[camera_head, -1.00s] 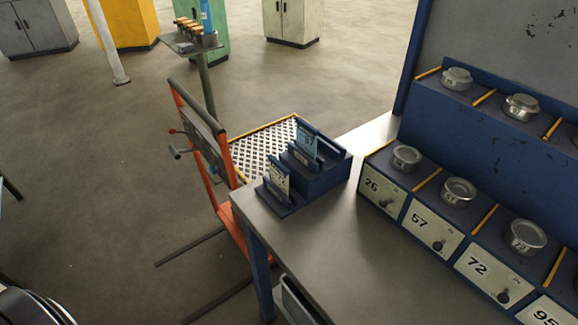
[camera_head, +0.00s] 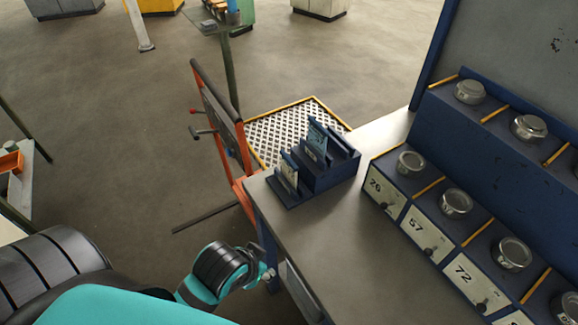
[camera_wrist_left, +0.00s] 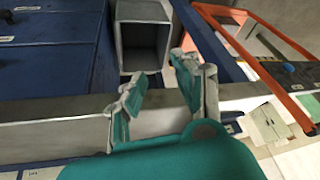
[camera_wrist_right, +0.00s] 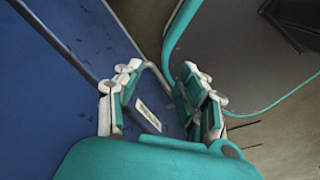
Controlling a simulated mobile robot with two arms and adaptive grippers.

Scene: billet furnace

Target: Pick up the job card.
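My left gripper (camera_head: 266,273) is beside the bench's left edge, below and in front of the rack. In the left wrist view, its fingers (camera_wrist_left: 160,82) are apart and empty. My right gripper shows only in the right wrist view, with fingers (camera_wrist_right: 162,82) apart and empty, near a blue panel.
The grey bench top (camera_head: 345,240) is clear in front of the rack. Blue numbered bins with round lidded tins (camera_head: 456,203) line its right side. An orange frame (camera_head: 236,150) stands just left of the rack. A grey open-ended box (camera_wrist_left: 142,45) is near my left gripper.

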